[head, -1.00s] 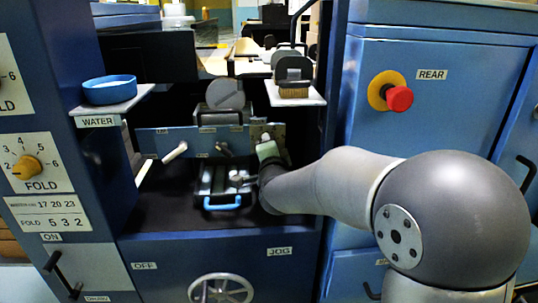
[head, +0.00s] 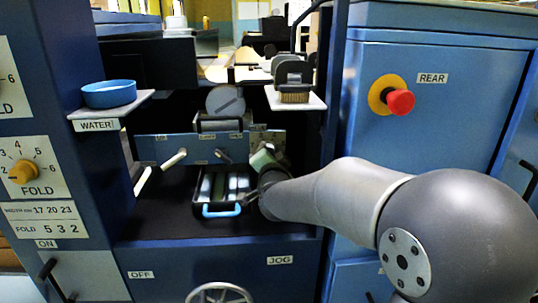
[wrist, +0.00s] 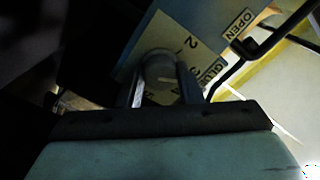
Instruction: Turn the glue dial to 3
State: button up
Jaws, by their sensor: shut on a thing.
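The glue dial (wrist: 160,66) is a round grey knob on a pale numbered plate (wrist: 204,56) in the wrist view. A 2 and part of another number show beside it, along with a GLUE label (wrist: 213,72). The two fingers of my gripper (wrist: 163,88) are on opposite sides of the dial and shut on it. The dial's pointer is too dark to read. In the head view my gripper (head: 264,157) reaches the right end of the blue panel, turned at a slant. It hides most of the dial there.
The blue-handled tray (head: 221,213) sits just left of my gripper. A shelf with a brush (head: 295,97) is above it. A FOLD dial (head: 23,172) and a blue water bowl (head: 109,93) are at left. A red button (head: 400,102) is at right.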

jog(key=shift+r, duration=0.25)
jog(key=o, duration=0.9)
jog(key=shift+c, duration=0.2)
jog(key=shift+o, duration=0.5)
jog(key=shift+w+f, duration=0.1)
jog(key=shift+f, duration=0.05)
jog(key=s+d+p, duration=0.2)
jog(key=s, duration=1.5)
jog(key=shift+d, duration=0.15)
jog(key=shift+s, duration=0.1)
